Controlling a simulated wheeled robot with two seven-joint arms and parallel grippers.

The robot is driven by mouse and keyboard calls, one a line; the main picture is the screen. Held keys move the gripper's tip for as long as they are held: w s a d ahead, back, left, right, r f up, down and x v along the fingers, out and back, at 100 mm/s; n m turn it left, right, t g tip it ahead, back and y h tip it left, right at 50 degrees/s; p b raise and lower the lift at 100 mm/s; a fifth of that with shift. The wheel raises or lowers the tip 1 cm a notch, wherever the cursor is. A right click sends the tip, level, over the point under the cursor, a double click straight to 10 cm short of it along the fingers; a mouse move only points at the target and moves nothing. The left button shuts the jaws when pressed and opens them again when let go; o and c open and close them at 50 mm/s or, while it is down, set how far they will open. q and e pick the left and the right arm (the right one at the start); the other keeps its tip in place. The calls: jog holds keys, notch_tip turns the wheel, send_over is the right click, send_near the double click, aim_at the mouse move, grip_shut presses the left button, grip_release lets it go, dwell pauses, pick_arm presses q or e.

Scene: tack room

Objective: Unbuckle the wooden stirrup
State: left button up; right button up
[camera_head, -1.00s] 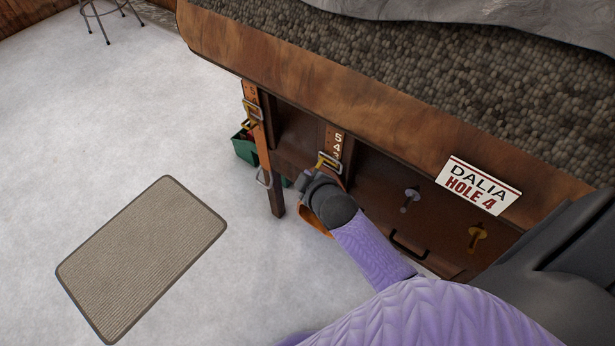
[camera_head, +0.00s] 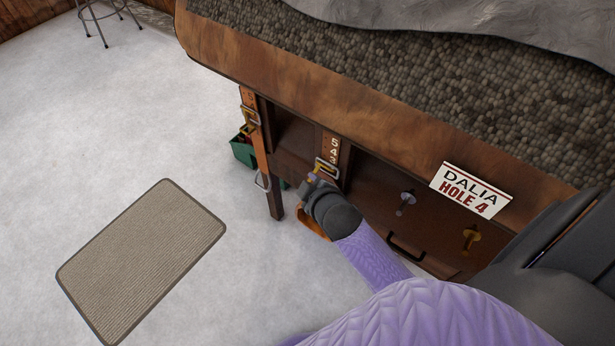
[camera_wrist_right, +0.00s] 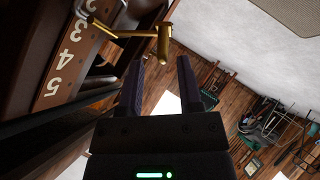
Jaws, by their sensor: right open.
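The wooden stirrup (camera_head: 310,223) is an orange-brown piece low below a numbered brown strap (camera_head: 331,147), partly hidden behind my right wrist. A metal buckle (camera_head: 327,169) with a yellow brass part sits on this strap. In the right wrist view the strap (camera_wrist_right: 65,62) shows the numbers 3, 4 and 5, and a brass bar with a crosspiece (camera_wrist_right: 163,42) sticks out beyond my fingertips. My right gripper (camera_head: 313,181) is just below the buckle; in the wrist view its fingers (camera_wrist_right: 160,65) are apart with nothing between them. My left gripper is not in view.
A sign (camera_head: 472,190) reads "DALIA HOLE 4". A mat (camera_head: 145,260) lies on open floor; a green box (camera_head: 243,150) stands behind.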

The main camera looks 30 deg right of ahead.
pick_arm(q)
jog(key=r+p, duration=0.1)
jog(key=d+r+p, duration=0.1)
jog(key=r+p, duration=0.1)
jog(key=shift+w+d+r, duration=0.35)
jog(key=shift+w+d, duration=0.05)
pick_arm(e)
jog(key=d+v, duration=0.1)
jog(key=v, duration=0.6)
jog(key=shift+s+a+r, duration=0.25)
jog(key=shift+a, duration=0.25)
